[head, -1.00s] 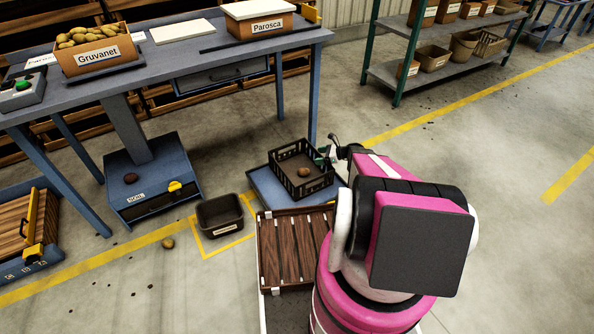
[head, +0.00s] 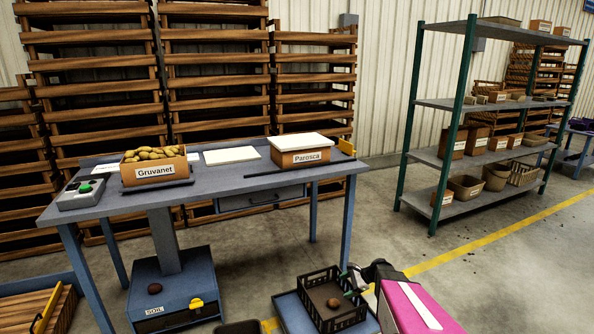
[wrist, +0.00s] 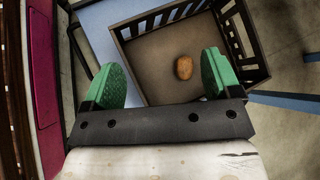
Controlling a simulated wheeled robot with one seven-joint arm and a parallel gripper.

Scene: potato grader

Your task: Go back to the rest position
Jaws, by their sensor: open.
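My gripper (wrist: 160,82) is open, its two green fingers apart with nothing between them. In the wrist view it is over the near side of a dark slatted crate (wrist: 262,50). One brown potato (wrist: 184,68) lies on the crate floor beyond the fingertips. In the head view the gripper (head: 350,281) shows small at the crate's right side, partly hidden by my pink arm. The crate (head: 318,318) stands on a blue platform (head: 287,306), with the potato (head: 333,303) inside.
A blue table (head: 105,205) carries a Gruvanet box (head: 155,172) of potatoes and a lidded Parosca box (head: 300,157). A SOIL unit (head: 172,295) stands below. Green-posted shelves (head: 455,107) stand at right. Floor right of my arm is clear.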

